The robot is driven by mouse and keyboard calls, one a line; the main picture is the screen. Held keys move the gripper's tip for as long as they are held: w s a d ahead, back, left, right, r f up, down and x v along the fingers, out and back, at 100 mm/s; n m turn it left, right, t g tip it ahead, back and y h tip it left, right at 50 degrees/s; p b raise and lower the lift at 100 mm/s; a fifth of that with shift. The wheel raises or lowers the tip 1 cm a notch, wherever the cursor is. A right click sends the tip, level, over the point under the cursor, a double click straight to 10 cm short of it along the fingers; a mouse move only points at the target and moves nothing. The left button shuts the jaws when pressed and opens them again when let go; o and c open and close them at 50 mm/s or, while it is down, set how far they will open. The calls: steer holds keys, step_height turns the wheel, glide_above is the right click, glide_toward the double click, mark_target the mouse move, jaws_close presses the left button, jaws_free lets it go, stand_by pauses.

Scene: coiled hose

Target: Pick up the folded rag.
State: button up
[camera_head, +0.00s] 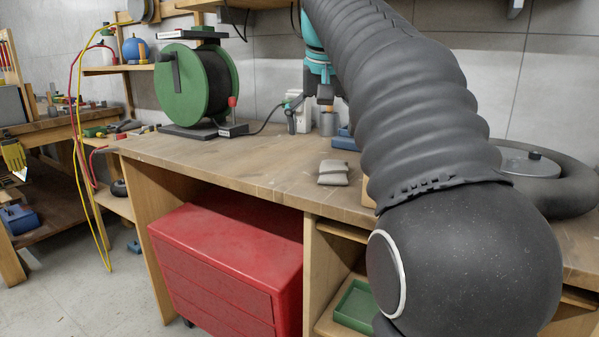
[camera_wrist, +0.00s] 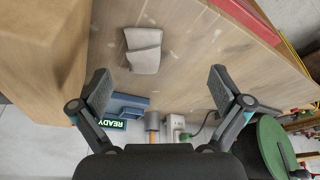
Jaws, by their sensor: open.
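The folded rag (camera_head: 333,172) is a small grey-beige folded cloth lying flat on the wooden workbench (camera_head: 255,170), left of my arm in the head view. In the wrist view the rag (camera_wrist: 143,50) lies on the bench at the upper middle, slightly left of centre. My gripper (camera_wrist: 158,82) is open and empty in the wrist view, its two fingers apart. The rag lies beyond the fingertips and does not touch them. In the head view my arm hides part of the bench on the right.
A green hose reel (camera_head: 184,85) stands on the bench's left. A blue device with a READY display (camera_wrist: 108,121), a grey cylinder (camera_wrist: 152,122) and a white box (camera_wrist: 175,128) stand near the rag. A wooden block (camera_wrist: 40,45) rises left of it in the wrist view.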

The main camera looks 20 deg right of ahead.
steer(key=w+d+r+m, duration=0.1)
steer(key=w+d+r, duration=0.1)
steer(key=w+d, duration=0.1)
steer(key=b, duration=0.1)
glide_above(334, 167)
steer(key=s+a, duration=0.1)
steer(key=s, duration=0.1)
steer(key=shift+m+g, duration=0.3)
steer(key=shift+g, duration=0.1)
steer(key=x, duration=0.4)
steer(key=s+x, duration=0.1)
steer(key=x, duration=0.1)
steer(key=shift+w+a+f, duration=0.1)
steer(key=shift+a+f, duration=0.25)
steer(key=shift+a, duration=0.05)
steer(key=shift+d+b+x, duration=0.2)
steer(key=shift+b+x, duration=0.8)
steer(key=shift+x, duration=2.1)
steer(key=shift+w, duration=0.1)
steer(key=c, duration=1.2)
steer(key=shift+r, duration=0.15)
